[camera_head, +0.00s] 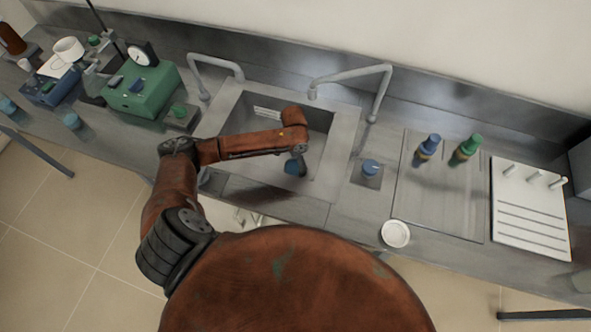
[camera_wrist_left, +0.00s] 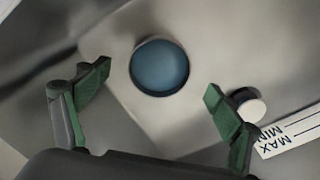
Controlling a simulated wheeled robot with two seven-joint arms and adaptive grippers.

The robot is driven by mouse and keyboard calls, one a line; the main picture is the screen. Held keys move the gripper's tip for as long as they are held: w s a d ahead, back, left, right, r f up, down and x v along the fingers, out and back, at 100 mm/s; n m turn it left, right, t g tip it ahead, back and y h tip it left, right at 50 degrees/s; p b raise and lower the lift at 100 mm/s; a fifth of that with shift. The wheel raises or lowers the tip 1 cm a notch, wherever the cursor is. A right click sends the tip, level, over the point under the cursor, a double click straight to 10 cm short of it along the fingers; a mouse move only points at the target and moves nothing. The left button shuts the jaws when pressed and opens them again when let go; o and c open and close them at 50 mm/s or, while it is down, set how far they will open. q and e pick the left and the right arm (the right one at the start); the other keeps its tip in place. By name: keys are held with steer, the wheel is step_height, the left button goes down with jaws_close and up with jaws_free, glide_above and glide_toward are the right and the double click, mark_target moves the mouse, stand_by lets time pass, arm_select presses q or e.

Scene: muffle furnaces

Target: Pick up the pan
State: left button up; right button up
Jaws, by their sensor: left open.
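A small round white dish (camera_head: 396,233), the most pan-like thing in view, lies near the counter's front edge, right of the sink. I cannot tell for sure that it is the pan. My left arm reaches over the sink, and my left gripper (camera_head: 298,154) is small and mostly hidden under its wrist, well left of the dish. In the left wrist view my left gripper (camera_wrist_left: 157,90) is open and empty, its green-padded fingers wide apart. A round blue knob-like thing (camera_wrist_left: 160,67) shows beyond and between the fingers. My right gripper is not in view.
Two curved taps (camera_head: 350,75) stand behind the sink (camera_head: 345,130). A blue knob (camera_head: 371,167), blue-topped (camera_head: 428,146) and green-topped bottles (camera_head: 467,149) and a white pegged board (camera_head: 530,215) are to the right. A green balance-like device (camera_head: 142,90) is left.

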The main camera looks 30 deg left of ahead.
mark_target(295, 170)
arm_select(q)
step_height(295, 170, down, 5)
steer(key=shift+w+b, duration=0.1)
steer(key=shift+b, duration=0.35)
steer(key=shift+c, duration=0.7)
steer(key=c, duration=1.1)
